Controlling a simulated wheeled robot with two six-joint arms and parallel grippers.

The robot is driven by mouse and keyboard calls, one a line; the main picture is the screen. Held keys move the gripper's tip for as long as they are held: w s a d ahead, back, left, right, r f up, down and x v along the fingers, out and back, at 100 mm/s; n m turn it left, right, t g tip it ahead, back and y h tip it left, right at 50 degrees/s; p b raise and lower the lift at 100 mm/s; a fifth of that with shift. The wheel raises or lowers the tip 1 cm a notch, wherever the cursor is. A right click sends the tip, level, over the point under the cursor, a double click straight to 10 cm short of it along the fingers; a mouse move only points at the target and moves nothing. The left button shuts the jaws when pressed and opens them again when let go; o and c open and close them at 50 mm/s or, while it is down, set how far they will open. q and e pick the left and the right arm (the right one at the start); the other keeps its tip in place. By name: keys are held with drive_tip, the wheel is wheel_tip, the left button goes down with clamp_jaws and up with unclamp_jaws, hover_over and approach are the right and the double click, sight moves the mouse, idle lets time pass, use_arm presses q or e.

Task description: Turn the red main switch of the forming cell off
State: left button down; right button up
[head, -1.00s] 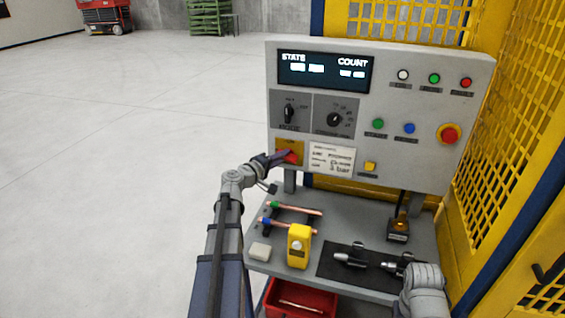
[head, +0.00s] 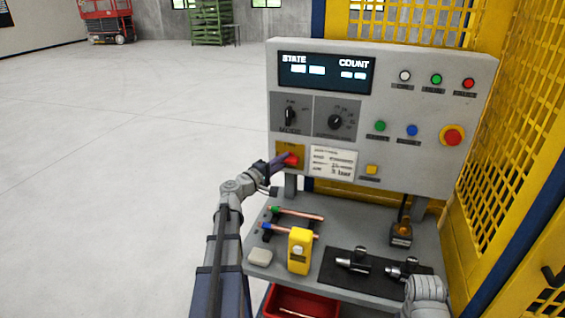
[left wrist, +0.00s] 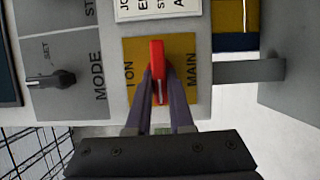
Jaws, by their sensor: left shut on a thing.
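The red main switch (left wrist: 157,70) sits on a yellow plate marked "I ON" and "MAIN" in the left wrist view. It also shows at the panel's lower left in the head view (head: 292,160). My left gripper (left wrist: 159,92) has its two fingers on either side of the red handle and is shut on it. The handle lies crosswise to the direction from "MAIN" to "I ON". In the head view my left gripper (head: 281,163) reaches the switch from the left and partly covers it. Of my right arm only a link shows at the lower right; its gripper cannot be made out.
The grey control panel (head: 420,165) carries a lit display, the MODE knob (head: 290,116), several buttons and a red emergency stop (head: 452,135). Below, a grey bench holds copper tubes (head: 297,214), a yellow device (head: 299,250) and a black mat (head: 335,276). Yellow mesh fencing stands right; open floor lies left.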

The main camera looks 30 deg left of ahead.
use_arm(q)
drive_tip(key=c, duration=0.8)
unclamp_jaws()
drive_tip(key=s+a, duration=0.1)
drive_tip(key=s, duration=0.6)
drive_tip(key=shift+s, duration=0.4)
drive_tip(key=shift+a, duration=0.1)
